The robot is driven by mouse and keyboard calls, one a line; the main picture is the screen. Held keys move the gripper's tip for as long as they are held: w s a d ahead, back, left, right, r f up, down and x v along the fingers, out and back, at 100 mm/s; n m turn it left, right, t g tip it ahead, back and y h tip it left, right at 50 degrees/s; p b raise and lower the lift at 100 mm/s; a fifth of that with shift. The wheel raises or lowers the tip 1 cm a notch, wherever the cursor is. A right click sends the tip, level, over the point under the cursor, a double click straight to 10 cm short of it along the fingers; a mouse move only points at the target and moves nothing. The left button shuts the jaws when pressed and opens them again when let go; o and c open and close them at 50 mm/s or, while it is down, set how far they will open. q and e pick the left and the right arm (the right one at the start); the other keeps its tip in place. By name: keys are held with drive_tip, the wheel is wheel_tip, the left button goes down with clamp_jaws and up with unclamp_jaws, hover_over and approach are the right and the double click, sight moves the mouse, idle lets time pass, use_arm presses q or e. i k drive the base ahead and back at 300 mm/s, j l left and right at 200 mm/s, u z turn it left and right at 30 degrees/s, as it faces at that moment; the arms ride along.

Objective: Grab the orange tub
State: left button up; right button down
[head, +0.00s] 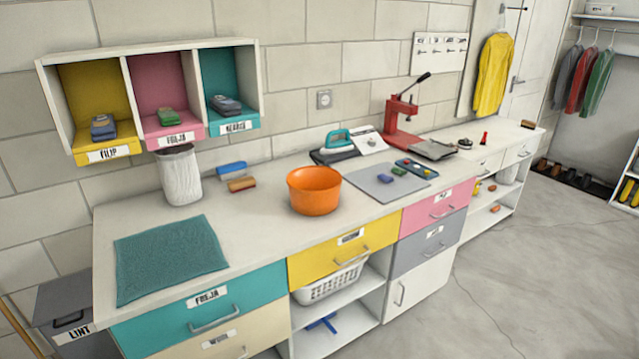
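The orange tub (314,191) is a round, open-topped bowl with a wide rim. It stands upright on the pale countertop (262,222), near the middle of its length and above the yellow drawer (343,255). It looks empty as far as its inside shows. Neither of my grippers is in the head view, and nothing touches the tub.
A grey mat (362,185) lies close right of the tub; a blue brush (232,168) and an orange-brown one (242,184) lie left. Behind are a teal iron (338,141) and red press (402,120). A teal cloth (168,258) covers the left counter. The counter front is clear.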

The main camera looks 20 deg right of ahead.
sight(314, 190)
drive_tip(key=i+l, duration=0.15)
drive_tip(key=l, duration=0.2)
drive_tip(key=i+l+u, duration=0.1)
drive_tip(key=l, duration=0.3)
drive_tip(key=i+l+u, duration=0.1)
drive_tip(key=i+l, duration=0.15)
drive_tip(key=l, duration=0.15)
drive_tip(key=i+l, duration=0.15)
drive_tip(key=l, duration=0.25)
drive_tip(key=i+l+u, duration=0.1)
drive_tip(key=l, duration=0.3)
drive_tip(key=i+l, duration=0.2)
drive_tip(key=l, duration=0.2)
drive_tip(key=u, duration=0.05)
